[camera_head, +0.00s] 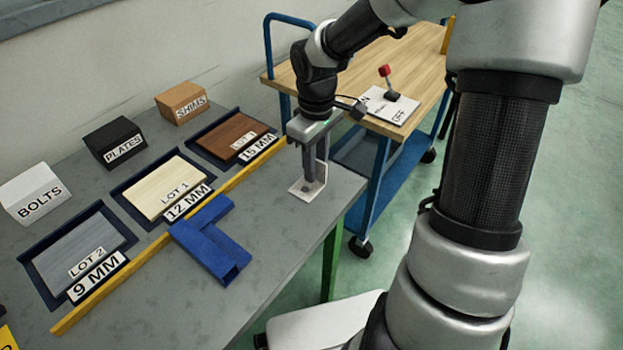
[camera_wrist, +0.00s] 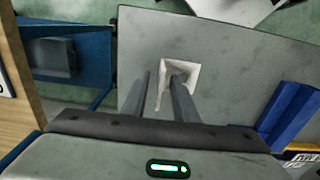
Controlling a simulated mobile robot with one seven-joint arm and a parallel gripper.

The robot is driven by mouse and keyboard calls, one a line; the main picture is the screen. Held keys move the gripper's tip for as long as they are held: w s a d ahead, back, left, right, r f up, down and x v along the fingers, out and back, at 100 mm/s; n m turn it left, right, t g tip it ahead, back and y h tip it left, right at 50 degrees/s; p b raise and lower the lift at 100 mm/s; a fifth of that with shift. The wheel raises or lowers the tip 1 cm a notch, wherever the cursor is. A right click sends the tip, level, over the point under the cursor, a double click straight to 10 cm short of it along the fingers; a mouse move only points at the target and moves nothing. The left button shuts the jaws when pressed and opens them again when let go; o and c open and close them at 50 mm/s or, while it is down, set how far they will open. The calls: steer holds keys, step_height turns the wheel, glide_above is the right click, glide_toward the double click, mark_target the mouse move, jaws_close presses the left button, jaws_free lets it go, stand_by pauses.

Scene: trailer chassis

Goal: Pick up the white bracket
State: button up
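The white bracket (camera_head: 303,190) stands on the grey table near its right end, with its flat foot on the tabletop and an upright part rising from it. In the wrist view the bracket (camera_wrist: 189,66) lies at and around my fingertips. My gripper (camera_head: 312,178) points down at the bracket from above. In the wrist view my gripper (camera_wrist: 162,75) has its two fingers apart, with a pale part of the bracket between them. The right finger covers part of the foot. I cannot tell whether either finger touches the bracket.
A blue angled bracket (camera_head: 211,242) lies on the table left of the white one, by a yellow strip (camera_head: 150,250). Behind the strip are trays with labelled plates and boxes marked BOLTS, PLATES and SHIMS. A wooden-topped blue cart (camera_head: 425,60) with a red-knobbed lever stands behind right.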

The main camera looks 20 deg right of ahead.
jaws_close()
steer(key=shift+r, duration=0.15)
